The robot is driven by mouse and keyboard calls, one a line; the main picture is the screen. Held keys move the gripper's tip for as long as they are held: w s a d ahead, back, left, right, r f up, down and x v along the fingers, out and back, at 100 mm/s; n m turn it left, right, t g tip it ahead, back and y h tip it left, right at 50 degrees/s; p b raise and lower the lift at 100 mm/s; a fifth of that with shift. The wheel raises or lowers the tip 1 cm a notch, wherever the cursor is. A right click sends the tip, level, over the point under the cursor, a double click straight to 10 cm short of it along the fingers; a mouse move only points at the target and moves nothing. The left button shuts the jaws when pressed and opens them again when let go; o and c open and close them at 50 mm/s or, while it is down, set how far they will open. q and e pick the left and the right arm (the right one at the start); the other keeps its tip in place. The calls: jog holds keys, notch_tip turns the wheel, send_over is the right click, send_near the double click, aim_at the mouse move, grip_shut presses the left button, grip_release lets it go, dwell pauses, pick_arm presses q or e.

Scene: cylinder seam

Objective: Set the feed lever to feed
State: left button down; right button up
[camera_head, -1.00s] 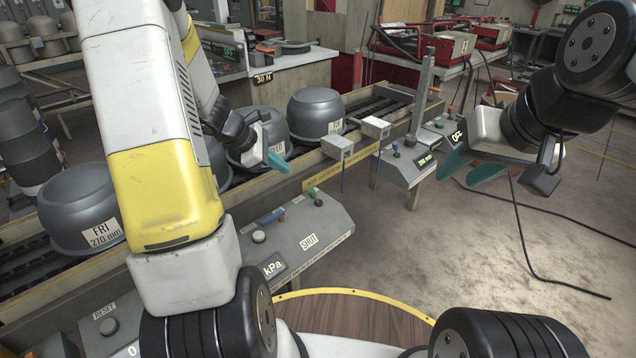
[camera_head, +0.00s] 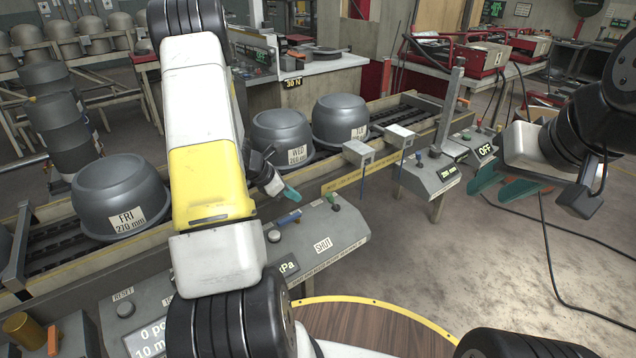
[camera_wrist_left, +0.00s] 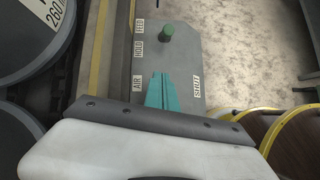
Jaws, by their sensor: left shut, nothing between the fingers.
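The grey control panel (camera_head: 348,225) has a green-topped knob on a stem (camera_head: 333,199), a blue handle (camera_head: 287,216) and a plate reading SHUT (camera_head: 323,244). In the left wrist view the green knob (camera_wrist_left: 167,34) stands near the labels FEED (camera_wrist_left: 140,28) and HOLD (camera_wrist_left: 138,49); AIR (camera_wrist_left: 137,83) is nearer the fingers. Which control is the feed lever is not certain. My left gripper (camera_head: 289,193) is shut and empty above the panel, left of the green knob and apart from it. Its teal fingers hide part of the panel in the wrist view. My right gripper (camera_head: 494,189) is open and empty, far right.
Grey pots, including one marked FRI (camera_head: 122,197), stand on the conveyor (camera_head: 401,110) behind the panel. Small boxes on posts (camera_head: 358,153) stand beyond the panel. Another control panel (camera_head: 437,178) is to the right. The floor (camera_head: 430,270) is clear apart from a black cable.

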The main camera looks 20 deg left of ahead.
aim_at(332, 202)
pick_arm(q)
jog(key=x, duration=0.9)
jog(key=shift+s, duration=0.1)
jog(key=shift+w+d+r, duration=0.7)
jog(key=shift+w+d, duration=0.1)
jog(key=shift+d, duration=0.1)
jog(key=shift+w+d+r, duration=0.3)
jog(key=shift+w+d, duration=0.05)
jog(key=shift+d, duration=0.05)
